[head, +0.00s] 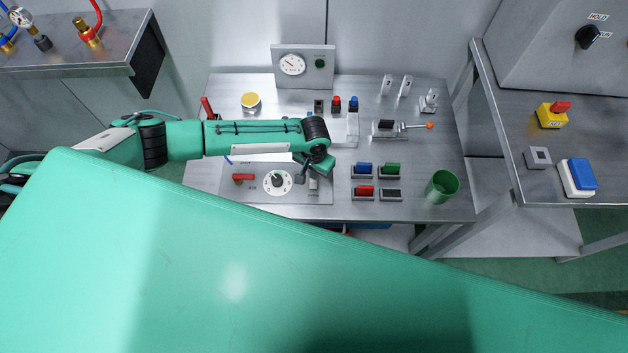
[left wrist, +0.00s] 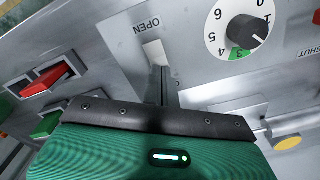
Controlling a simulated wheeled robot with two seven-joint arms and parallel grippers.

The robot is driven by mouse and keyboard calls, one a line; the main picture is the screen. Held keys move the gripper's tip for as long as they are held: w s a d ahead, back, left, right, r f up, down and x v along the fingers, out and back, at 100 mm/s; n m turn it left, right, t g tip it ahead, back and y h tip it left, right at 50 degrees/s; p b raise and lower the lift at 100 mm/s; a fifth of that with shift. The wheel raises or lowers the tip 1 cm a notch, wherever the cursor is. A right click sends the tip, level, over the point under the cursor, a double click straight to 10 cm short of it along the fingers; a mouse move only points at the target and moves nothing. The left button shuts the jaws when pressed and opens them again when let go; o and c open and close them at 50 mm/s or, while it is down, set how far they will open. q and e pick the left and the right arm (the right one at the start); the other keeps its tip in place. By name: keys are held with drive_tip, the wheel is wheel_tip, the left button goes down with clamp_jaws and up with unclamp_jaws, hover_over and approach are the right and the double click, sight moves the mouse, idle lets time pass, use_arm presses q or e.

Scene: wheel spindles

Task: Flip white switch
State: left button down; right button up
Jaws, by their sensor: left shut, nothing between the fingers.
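The white switch (left wrist: 155,53) is a small pale lever on the grey panel, just below the OPEN label, in the left wrist view. In the head view the white switch (head: 314,184) is a small light spot right of the dial, partly hidden by my left gripper. My left gripper (head: 302,177) is shut and empty, pointing down at the panel. In the left wrist view the shut fingertips of my left gripper (left wrist: 160,75) are at the lower end of the switch; I cannot tell whether they touch it. My right gripper is not in view.
A white dial (head: 277,182) and a red handle (head: 243,177) sit left of the switch. Several coloured rocker switches, including a blue one (head: 364,169), stand to the right, with a green cup (head: 442,187) beyond. A gauge box (head: 303,66) stands behind.

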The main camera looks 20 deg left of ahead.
use_arm(q)
drive_tip(key=shift+f, duration=0.55)
drive_tip(key=shift+r, duration=0.1)
drive_tip(key=shift+r+p, duration=0.85)
drive_tip(key=shift+r, duration=0.05)
wheel_tip(320, 180, up, 5)
drive_tip(key=p, duration=0.5)
